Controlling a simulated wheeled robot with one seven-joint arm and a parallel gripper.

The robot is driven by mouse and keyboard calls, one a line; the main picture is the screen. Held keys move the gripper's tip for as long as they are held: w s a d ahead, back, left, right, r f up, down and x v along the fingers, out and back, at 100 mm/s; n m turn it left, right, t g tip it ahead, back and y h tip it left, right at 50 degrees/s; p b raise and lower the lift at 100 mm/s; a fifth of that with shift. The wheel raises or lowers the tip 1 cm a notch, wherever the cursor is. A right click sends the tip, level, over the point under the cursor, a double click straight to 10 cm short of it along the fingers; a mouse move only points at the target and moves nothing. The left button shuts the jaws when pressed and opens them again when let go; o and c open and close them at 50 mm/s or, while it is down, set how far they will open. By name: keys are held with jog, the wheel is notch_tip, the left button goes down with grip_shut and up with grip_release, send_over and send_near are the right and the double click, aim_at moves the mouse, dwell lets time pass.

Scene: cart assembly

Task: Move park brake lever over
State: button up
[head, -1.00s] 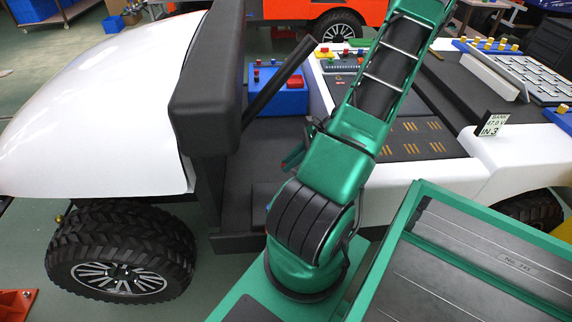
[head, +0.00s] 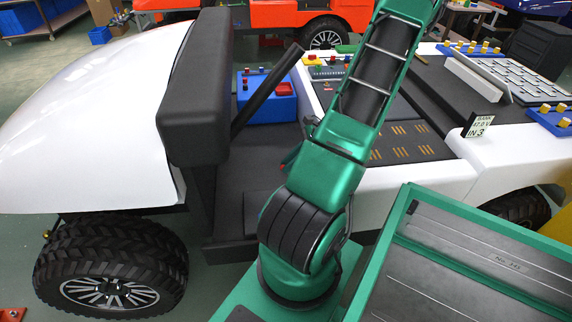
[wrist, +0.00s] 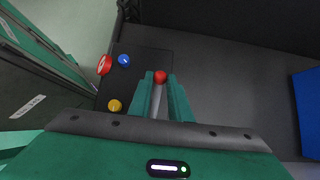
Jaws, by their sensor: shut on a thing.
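In the wrist view, my gripper (wrist: 161,98) has its two green fingers closed on either side of a grey lever with a red knob (wrist: 160,76), which I take to be the park brake lever. The knob shows between the fingertips, and the grey shaft runs back between the fingers. The lever stands at a dark panel (wrist: 140,62) on the cart floor.
Beside the lever are a blue knob (wrist: 124,60), a yellow knob (wrist: 114,106) and a red round knob (wrist: 104,65). A blue box (wrist: 308,110) is at the right. In the head view, the cart's black seat-like block (head: 195,90) and dark bar (head: 268,90) stand left of my arm.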

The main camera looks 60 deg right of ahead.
jog(key=shift+d+r, duration=0.1)
jog(key=shift+s+d+r, duration=0.45)
jog(key=shift+s, duration=0.05)
jog(key=o, duration=0.9)
jog(key=v, duration=1)
jog(key=shift+s+d+r, duration=0.2)
jog(key=shift+s, duration=0.05)
